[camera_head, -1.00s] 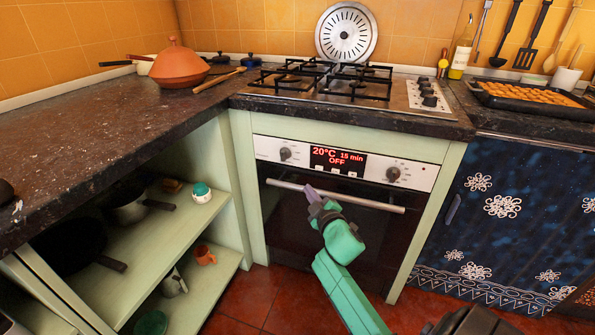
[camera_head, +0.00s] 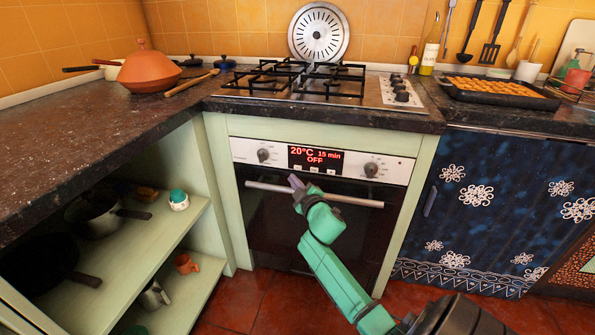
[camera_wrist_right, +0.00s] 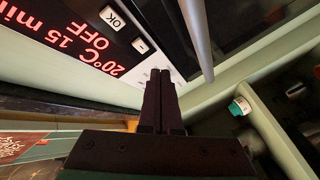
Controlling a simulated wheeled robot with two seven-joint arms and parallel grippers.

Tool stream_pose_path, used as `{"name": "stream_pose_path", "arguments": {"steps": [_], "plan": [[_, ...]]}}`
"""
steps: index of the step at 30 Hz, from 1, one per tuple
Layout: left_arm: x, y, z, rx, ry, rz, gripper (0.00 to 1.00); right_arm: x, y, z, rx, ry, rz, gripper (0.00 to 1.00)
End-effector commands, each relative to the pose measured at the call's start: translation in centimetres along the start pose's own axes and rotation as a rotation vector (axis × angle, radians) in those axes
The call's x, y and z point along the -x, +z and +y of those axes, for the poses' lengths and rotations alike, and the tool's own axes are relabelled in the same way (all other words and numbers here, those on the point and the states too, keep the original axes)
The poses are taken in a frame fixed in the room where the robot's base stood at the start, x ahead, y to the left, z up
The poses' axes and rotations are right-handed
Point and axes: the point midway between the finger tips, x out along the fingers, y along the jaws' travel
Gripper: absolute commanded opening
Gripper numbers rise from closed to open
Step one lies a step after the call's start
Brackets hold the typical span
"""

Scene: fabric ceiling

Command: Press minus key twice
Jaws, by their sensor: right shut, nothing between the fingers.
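The oven's red display (camera_head: 316,158) reads 20°C, 15 min and OFF. A row of small white keys sits along its lower edge. In the right wrist view, the minus key (camera_wrist_right: 141,45) is a white rectangle with a dash, beside the OK key (camera_wrist_right: 112,18). My right gripper (camera_head: 296,182) is just below the display's left end, in front of the oven. My left gripper is not in view.
The oven handle (camera_head: 340,199) runs just below my right gripper. Knobs (camera_head: 263,155) flank the display. The counter and gas hob (camera_head: 325,80) are above. Open shelves (camera_head: 150,235) with pots stand on the left, a blue patterned curtain (camera_head: 470,190) on the right.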

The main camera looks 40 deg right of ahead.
Motion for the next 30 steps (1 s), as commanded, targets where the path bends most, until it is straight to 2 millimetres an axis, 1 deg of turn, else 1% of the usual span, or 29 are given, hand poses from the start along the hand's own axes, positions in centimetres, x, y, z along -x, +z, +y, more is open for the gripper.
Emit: {"name": "stream_pose_path", "arguments": {"steps": [3, 8, 30], "plan": [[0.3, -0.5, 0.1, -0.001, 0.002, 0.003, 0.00, -1.3, 0.6, 0.6, 0.002, 0.000, 0.003, 0.00], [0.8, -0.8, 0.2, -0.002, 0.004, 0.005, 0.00, -2.1, 1.1, 1.1, 0.000, 0.000, 0.002, 0.00], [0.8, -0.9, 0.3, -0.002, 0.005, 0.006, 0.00, -2.1, 1.1, 1.1, -0.001, 0.000, 0.001, 0.00]]}}
